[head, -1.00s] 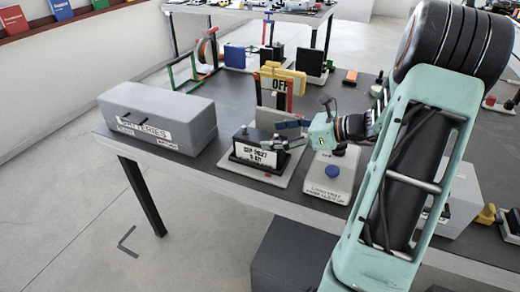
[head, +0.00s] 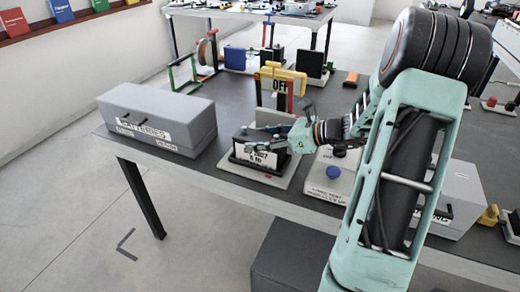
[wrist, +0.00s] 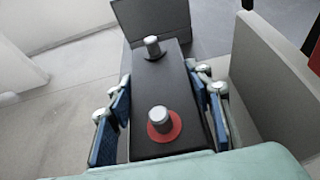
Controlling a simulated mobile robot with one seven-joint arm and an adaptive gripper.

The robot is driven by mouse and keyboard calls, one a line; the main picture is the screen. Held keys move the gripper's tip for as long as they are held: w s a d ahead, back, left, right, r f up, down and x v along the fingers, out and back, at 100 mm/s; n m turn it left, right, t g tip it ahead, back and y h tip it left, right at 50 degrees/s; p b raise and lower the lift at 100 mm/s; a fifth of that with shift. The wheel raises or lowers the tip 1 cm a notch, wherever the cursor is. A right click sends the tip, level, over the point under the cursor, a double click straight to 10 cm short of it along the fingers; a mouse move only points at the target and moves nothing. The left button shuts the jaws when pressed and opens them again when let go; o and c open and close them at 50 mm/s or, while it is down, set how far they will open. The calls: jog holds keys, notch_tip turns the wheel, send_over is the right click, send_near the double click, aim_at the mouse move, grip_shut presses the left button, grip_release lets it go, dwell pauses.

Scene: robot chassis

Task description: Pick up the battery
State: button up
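The battery (wrist: 160,85) is a black box with two grey round terminals on top, the nearer one ringed in red. In the head view the battery (head: 243,137) stands on a light base plate behind a white label (head: 258,157), partly covered by my fingers. My gripper (head: 264,136) is over the battery. In the wrist view my gripper (wrist: 164,108) is open, with one blue-padded finger along each long side of the battery. The pads look close to its sides; firm contact cannot be told.
A grey batteries box (head: 160,118) stands at the left of the table. A load test plate with a blue knob (head: 333,172) is to the right.

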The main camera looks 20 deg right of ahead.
grip_shut()
jog(key=shift+w+r, duration=0.15)
jog(key=shift+r, duration=0.05)
jog(key=shift+r, duration=0.1)
